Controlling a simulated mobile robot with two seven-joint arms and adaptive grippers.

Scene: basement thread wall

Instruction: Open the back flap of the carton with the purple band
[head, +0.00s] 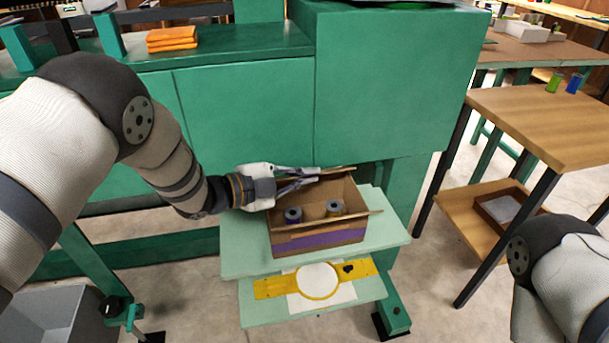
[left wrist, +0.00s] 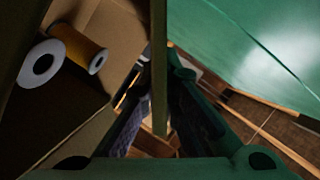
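The carton (head: 318,238) with the purple band stands on a pale green stand, its top uncovered at the middle. The back flap (head: 338,172) shows as a thin brown strip along the far edge. My left gripper (head: 317,176) is at the back left of the carton, fingers on either side of this flap. In the left wrist view the flap (left wrist: 159,75) runs edge-on between the fingertips; whether they press on it is unclear. My right gripper is out of view.
A yellow hoop frame with a white disc (head: 317,281) lies on the lower shelf in front. A green cabinet (head: 390,90) stands close behind the carton. A wooden table (head: 540,120) is at right, a grey bin (head: 50,318) at lower left.

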